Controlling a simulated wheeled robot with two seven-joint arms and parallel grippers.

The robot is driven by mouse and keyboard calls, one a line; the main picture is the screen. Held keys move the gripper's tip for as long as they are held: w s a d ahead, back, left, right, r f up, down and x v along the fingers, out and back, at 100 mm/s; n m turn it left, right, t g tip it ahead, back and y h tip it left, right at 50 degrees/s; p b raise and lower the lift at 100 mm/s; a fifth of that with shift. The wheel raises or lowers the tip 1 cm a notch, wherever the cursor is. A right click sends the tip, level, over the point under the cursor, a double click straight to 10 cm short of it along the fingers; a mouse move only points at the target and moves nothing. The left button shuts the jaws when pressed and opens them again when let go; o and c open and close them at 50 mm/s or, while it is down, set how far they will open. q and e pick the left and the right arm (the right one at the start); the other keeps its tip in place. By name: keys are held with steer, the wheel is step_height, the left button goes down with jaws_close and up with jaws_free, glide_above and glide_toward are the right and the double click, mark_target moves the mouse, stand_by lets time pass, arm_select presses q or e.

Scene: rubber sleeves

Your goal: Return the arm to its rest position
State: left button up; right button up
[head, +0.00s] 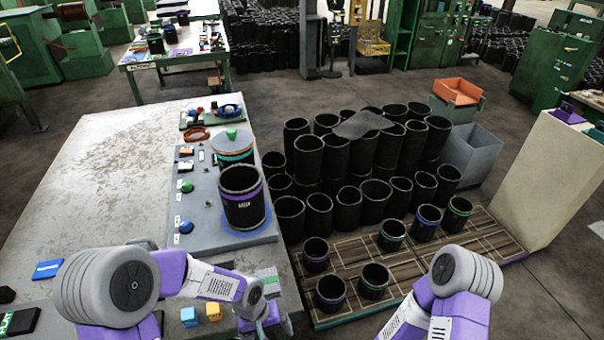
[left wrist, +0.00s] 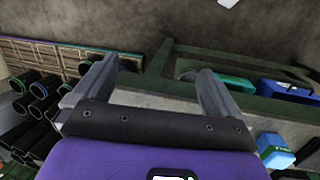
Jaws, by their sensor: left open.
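My left arm comes in from the left in the head view, and its gripper (head: 265,322) is low at the table's front right corner, partly cut off by the frame edge. In the left wrist view the left gripper (left wrist: 148,72) has its two fingers wide apart with nothing between them. A black rubber sleeve with a purple band (head: 243,212) stands upright on a blue ring on the grey fixture board (head: 205,205), well beyond the left gripper. My right arm shows at the lower right, but its gripper is out of frame.
The table (head: 95,180) has a wide bare area at left. Small blue (head: 188,316) and yellow (head: 213,311) blocks lie near my left forearm. Several black sleeves stand on a wooden pallet (head: 345,265) right of the table. A grey bin (head: 470,155) and pale cabinet (head: 550,180) stand farther right.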

arm_select(q)
steer(key=s+f+h, duration=0.1)
steer(key=s+f, duration=0.3)
steer(key=f, duration=0.3)
steer(key=s+a+f+t+h, duration=0.1)
steer(key=s+f, duration=0.3)
steer(key=f, duration=0.3)
steer(key=shift+s+f, duration=0.2)
steer(key=shift+s, duration=0.05)
arm_select(e)
steer(key=shift+s+r, duration=0.1)
steer(key=shift+s, duration=0.25)
